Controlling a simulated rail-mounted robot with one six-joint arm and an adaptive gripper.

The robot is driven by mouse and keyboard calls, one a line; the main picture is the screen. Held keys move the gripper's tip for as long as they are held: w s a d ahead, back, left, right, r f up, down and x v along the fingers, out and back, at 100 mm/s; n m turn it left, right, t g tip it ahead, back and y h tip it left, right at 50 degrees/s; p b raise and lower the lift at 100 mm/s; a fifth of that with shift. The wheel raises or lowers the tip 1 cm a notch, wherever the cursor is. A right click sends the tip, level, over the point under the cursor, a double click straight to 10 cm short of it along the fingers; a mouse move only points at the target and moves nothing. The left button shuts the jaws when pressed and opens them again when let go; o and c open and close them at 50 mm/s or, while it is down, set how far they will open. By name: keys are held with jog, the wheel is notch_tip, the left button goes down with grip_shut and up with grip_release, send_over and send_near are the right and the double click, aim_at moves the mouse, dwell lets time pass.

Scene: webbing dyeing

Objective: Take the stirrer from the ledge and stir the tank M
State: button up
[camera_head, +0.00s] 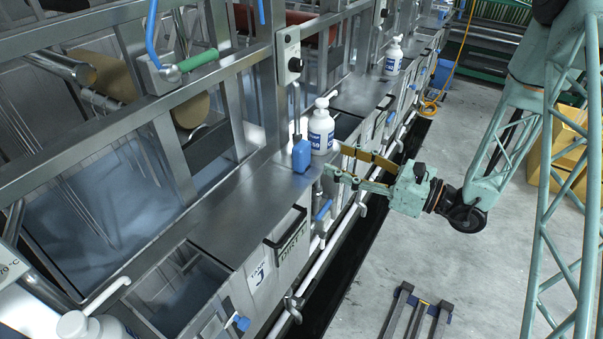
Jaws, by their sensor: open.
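My gripper (335,160) reaches in from the right over the ledge (235,205), its two fingers spread and nothing seen between them. The fingertips are just right of a blue block (301,157) and below a white pump bottle (321,128) on the ledge. A thin upright rod shows behind the block. I cannot tell whether block and rod are the stirrer, or whether a finger touches the block or bottle. The near tank front carries a label (259,274) reading J. No M label is readable, so I cannot tell which tank is M.
Metal frame posts and rails (150,110) stand over the tanks at left. A green-handled lever (198,60) sticks out there. Another pump bottle (393,56) stands farther along the ledge. Pipes and valves run along the tank fronts. The grey floor (370,290) at right is mostly open.

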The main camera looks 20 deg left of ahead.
aim_at(307, 147)
jog(key=shift+x, duration=3.95)
jog(key=shift+x, duration=2.5)
jog(key=shift+f, duration=0.15)
jog(key=shift+c, duration=0.4)
jog(key=c, duration=1.2)
jog(key=shift+o, duration=0.2)
jog(key=shift+r, duration=0.2)
notch_tip(307, 147, up, 28)
jog(key=p, duration=0.2)
jog(key=shift+f, duration=0.2)
jog(key=shift+r, duration=0.15)
